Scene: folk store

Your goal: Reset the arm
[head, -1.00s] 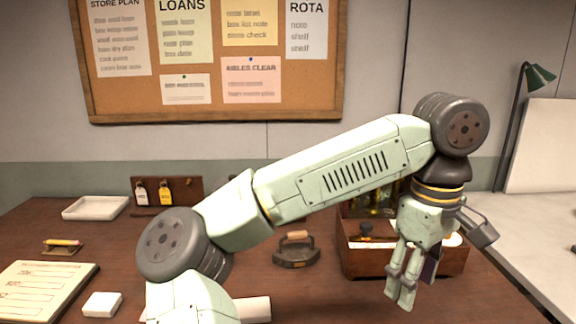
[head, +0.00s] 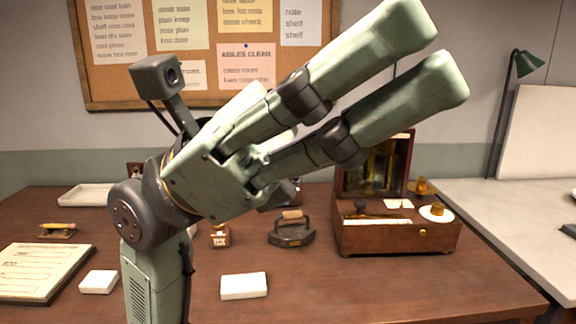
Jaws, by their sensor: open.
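My gripper (head: 425,55) is raised high over the desk in the head view, close to the camera. Its two long pale green fingers point up and to the right, apart from each other, with nothing between them. My arm comes up from the lower left, and a small camera on it shows at the upper left. The arm and gripper hide parts of the pinboard and the back of the desk.
On the desk (head: 420,290) stand an open wooden box (head: 375,238), a flat iron (head: 291,232), a small bottle (head: 220,236), white blocks (head: 244,286) (head: 99,282), a clipboard (head: 40,272) and a white tray (head: 84,195). A green lamp (head: 528,64) stands right. The front right desk is clear.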

